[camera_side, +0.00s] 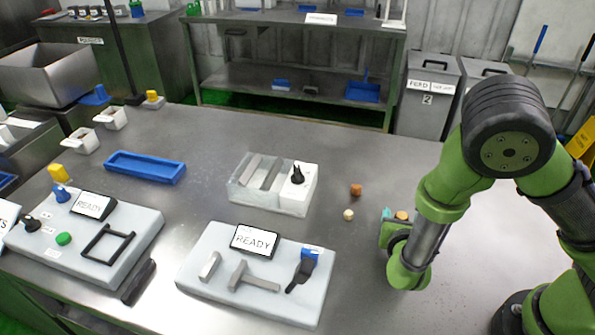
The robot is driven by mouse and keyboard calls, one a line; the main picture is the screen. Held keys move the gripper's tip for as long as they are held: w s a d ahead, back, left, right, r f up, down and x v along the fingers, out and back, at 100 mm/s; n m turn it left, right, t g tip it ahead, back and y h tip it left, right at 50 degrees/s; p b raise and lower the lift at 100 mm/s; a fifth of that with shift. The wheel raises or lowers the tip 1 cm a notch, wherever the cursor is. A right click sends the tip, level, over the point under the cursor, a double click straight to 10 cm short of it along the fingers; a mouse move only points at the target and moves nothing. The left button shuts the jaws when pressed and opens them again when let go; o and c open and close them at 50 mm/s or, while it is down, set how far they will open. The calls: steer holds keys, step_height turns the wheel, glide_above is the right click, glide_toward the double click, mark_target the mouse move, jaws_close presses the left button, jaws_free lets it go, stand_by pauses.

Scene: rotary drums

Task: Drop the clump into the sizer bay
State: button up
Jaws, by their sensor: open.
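Several small lumps lie on the steel table to the right of centre, and I cannot tell which is the clump. One is a brown-orange lump (356,189), one a cream round lump (348,214), and one an orange lump (401,215) right by my gripper. My gripper (388,228) is low over the table at the right, open; its fingertips are mostly hidden by my own wrist. Nothing shows held in it. No bay is labelled as a sizer; a white block with slots (272,184) and a black knob stands left of the lumps.
A white panel (215,295) with a READY display, metal handles and a blue-black lever stands in front. Another READY panel (130,225) with knobs and a black frame is at left. A blue tray (145,167) lies behind it. The table's back right is clear.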

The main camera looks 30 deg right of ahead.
jaws_close()
stand_by(0.3)
